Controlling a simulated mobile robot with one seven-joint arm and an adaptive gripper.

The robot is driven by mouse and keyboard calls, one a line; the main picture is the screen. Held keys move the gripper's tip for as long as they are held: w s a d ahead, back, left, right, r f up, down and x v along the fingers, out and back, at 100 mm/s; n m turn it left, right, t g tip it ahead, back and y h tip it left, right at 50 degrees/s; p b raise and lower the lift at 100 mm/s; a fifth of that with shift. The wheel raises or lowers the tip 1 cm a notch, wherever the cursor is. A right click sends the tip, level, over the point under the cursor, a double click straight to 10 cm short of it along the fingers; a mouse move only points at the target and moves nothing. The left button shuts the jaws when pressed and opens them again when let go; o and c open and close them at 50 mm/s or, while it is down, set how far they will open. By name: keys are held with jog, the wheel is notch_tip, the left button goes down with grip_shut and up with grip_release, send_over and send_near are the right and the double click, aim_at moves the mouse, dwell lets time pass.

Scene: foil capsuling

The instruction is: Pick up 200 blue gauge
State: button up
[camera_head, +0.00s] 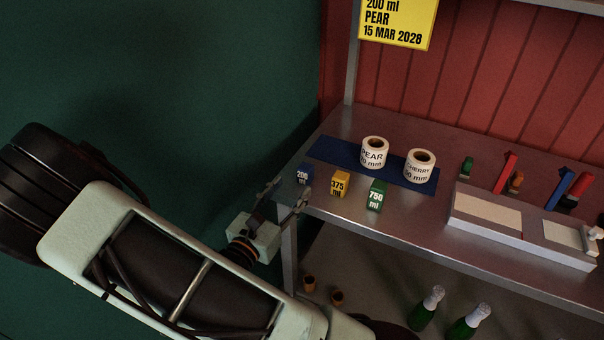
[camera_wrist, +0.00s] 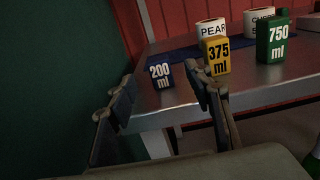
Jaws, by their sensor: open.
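The 200 blue gauge (camera_head: 304,173) is a small dark blue block marked "200 ml". It stands near the left front corner of the metal table, and it also shows in the wrist view (camera_wrist: 160,75). My gripper (camera_head: 287,187) is open and empty at the table's left front corner, just short of the blue gauge. In the wrist view the blue gauge appears between and beyond the two fingers (camera_wrist: 160,98). No contact shows. The yellow 375 ml gauge (camera_head: 340,184) and the green 750 ml gauge (camera_head: 376,195) stand to its right.
A blue mat (camera_head: 328,149) behind the gauges bears a PEAR roll (camera_head: 374,152) and a CHERRY roll (camera_head: 419,166). A pale tray (camera_head: 484,213) lies right on the table (camera_head: 411,204). A yellow sign (camera_head: 398,22) hangs above. Green bottles (camera_head: 427,308) stand below.

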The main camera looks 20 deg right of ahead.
aim_at(302, 172)
jog(key=x, duration=0.9)
jog(key=shift+w+a+f, duration=0.1)
jog(key=shift+w, duration=0.1)
jog(key=shift+c, duration=0.4)
jog(key=c, duration=1.2)
jog(key=shift+o, duration=0.2)
